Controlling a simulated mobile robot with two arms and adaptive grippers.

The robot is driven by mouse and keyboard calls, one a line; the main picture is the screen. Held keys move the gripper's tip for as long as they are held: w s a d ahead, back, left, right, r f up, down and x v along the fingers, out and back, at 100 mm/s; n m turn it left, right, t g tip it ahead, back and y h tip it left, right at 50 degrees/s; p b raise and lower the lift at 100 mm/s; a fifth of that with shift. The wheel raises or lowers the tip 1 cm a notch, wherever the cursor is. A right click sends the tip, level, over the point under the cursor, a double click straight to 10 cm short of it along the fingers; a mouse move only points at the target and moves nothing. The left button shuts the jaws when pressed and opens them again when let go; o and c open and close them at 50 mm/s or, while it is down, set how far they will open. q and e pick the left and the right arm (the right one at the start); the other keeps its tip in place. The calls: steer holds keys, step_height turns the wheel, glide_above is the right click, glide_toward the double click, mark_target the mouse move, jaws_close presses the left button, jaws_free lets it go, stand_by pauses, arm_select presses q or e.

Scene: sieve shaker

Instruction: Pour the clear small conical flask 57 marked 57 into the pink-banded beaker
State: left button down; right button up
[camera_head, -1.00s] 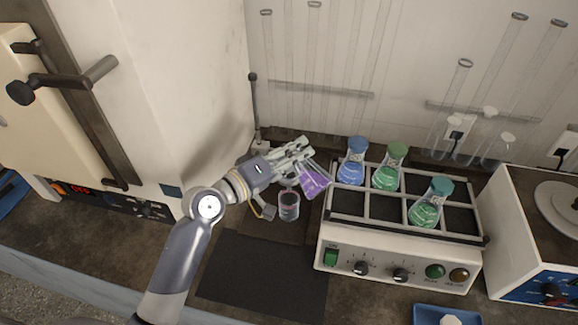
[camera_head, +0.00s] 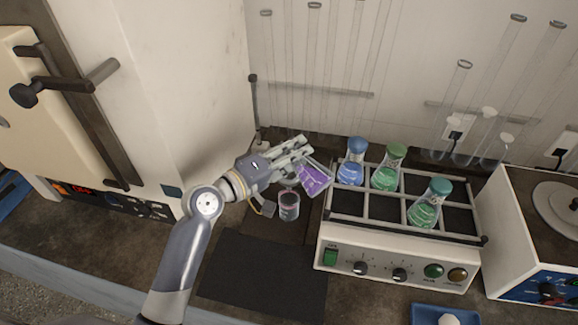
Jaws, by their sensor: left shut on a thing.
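My left gripper (camera_head: 301,156) is shut on a small conical flask (camera_head: 314,180) with purple liquid in it. The flask is tilted, and part of it is hidden by the fingers. No marking on it can be read at this size. The pink-banded beaker (camera_head: 289,206) stands upright on the bench just below and left of the flask, its inside looking dark. The flask is above and beside the beaker; I cannot tell whether liquid runs between them. My right gripper is not in view.
A shaker rack (camera_head: 398,257) to the right holds a blue-capped flask (camera_head: 352,163) and two green-capped flasks (camera_head: 388,168), (camera_head: 427,206). A dark mat (camera_head: 262,275) lies bare in front. A blue tray (camera_head: 445,314) sits at the bottom. Glass tubes line the wall behind.

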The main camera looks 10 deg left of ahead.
arm_select(q)
steer(key=shift+r+n+p, duration=0.25)
steer(key=shift+n+p, duration=0.55)
steer(key=shift+p, duration=0.15)
steer(key=shift+w+r+n+h+p, duration=0.1)
steer(key=shift+n+h+p, duration=0.2)
steer(key=shift+n+p, duration=0.35)
stand_by(2.5)
steer(key=shift+w+a+f+n, duration=0.1)
steer(key=shift+a+f+n, duration=0.1)
steer(key=shift+f+n, duration=0.5)
stand_by(2.2)
